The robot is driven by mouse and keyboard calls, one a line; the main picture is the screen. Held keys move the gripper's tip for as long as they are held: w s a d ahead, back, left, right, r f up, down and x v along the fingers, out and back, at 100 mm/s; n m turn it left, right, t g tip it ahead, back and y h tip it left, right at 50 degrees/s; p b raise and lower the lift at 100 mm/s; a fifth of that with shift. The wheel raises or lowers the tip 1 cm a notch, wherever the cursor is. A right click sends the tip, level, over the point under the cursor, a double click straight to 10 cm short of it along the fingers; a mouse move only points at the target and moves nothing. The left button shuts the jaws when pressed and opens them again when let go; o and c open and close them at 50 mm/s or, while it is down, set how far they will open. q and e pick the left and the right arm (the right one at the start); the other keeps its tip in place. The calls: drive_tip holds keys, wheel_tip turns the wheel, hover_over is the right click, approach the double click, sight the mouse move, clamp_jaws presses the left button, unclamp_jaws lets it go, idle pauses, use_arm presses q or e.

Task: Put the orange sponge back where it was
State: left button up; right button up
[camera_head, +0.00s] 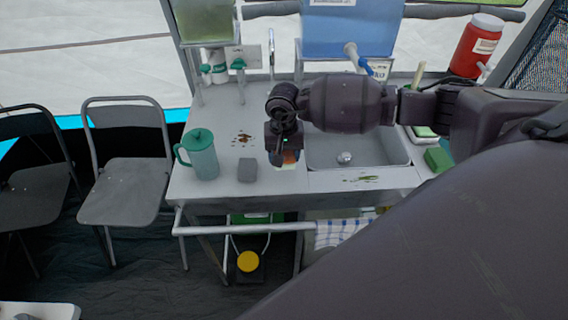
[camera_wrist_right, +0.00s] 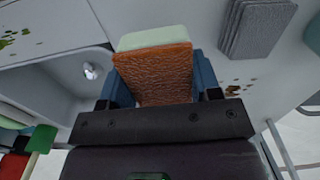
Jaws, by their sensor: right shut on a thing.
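The orange sponge (camera_wrist_right: 155,75) has a rough orange face and a pale green layer at its far end. My right gripper (camera_wrist_right: 155,88) is shut on it, with a blue finger on each side. In the head view my right gripper (camera_head: 284,148) points down over the counter (camera_head: 215,110), just left of the sink. A little of the orange sponge (camera_head: 290,157) shows below it. Whether the sponge touches the counter cannot be told. My left gripper is not in view.
A grey block (camera_head: 247,170) and a green lidded jug (camera_head: 199,154) stand left of my right gripper. The sink (camera_head: 355,150) lies to the right, with a green sponge-like block (camera_head: 438,159) beyond it. Brown stains (camera_head: 242,138) mark the counter behind the grey block.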

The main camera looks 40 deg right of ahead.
sight(284, 165)
drive_tip(key=shift+f, duration=2.15)
drive_tip(key=shift+f, duration=0.2)
drive_tip(key=o, duration=1)
drive_tip(key=shift+c, duration=0.2)
drive_tip(key=shift+r, duration=0.15)
drive_tip(key=shift+r, duration=0.15)
wheel_tip(284, 165, up, 10)
drive_tip(key=shift+r, duration=0.95)
